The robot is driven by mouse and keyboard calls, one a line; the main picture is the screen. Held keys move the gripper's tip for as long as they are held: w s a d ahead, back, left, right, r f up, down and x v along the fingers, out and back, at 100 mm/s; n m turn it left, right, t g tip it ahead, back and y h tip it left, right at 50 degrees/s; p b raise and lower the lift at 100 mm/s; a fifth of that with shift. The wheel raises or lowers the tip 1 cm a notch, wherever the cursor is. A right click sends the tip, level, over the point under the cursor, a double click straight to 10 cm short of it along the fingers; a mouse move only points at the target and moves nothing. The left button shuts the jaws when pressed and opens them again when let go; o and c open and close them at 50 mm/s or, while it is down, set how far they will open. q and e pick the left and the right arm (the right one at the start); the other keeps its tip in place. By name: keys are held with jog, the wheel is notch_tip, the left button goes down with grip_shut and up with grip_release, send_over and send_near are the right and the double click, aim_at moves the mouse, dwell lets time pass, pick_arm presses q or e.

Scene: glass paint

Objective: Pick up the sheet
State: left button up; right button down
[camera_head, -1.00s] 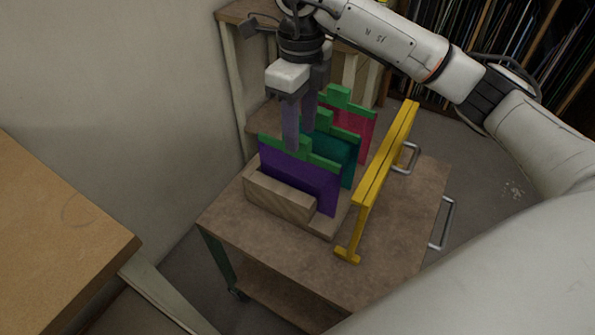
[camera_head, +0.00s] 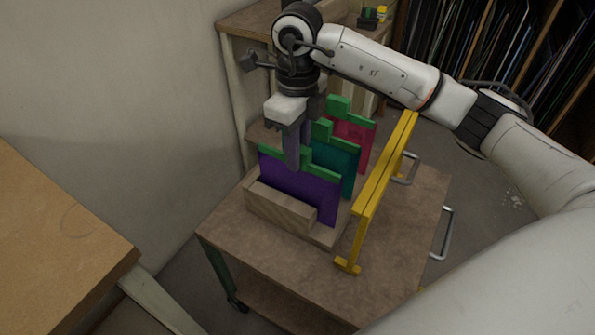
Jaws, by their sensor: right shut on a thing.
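Three upright sheets with green top edges stand in a wooden rack (camera_head: 275,208): a purple sheet (camera_head: 290,186) in front, a teal sheet (camera_head: 341,163) behind it and a red sheet (camera_head: 356,136) at the back. My right gripper (camera_head: 297,160) points straight down and is shut on the green top edge of the purple sheet, hiding part of that edge. The purple sheet's lower part is hidden behind the rack's front block. My left gripper is not in view.
The rack stands on a brown cart (camera_head: 290,258) with metal handles. A yellow frame (camera_head: 381,185) stands right of the sheets. A wooden table (camera_head: 60,230) is at the left, and a shelf unit (camera_head: 240,25) is behind the cart.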

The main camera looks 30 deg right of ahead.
jog(key=shift+r, duration=0.1)
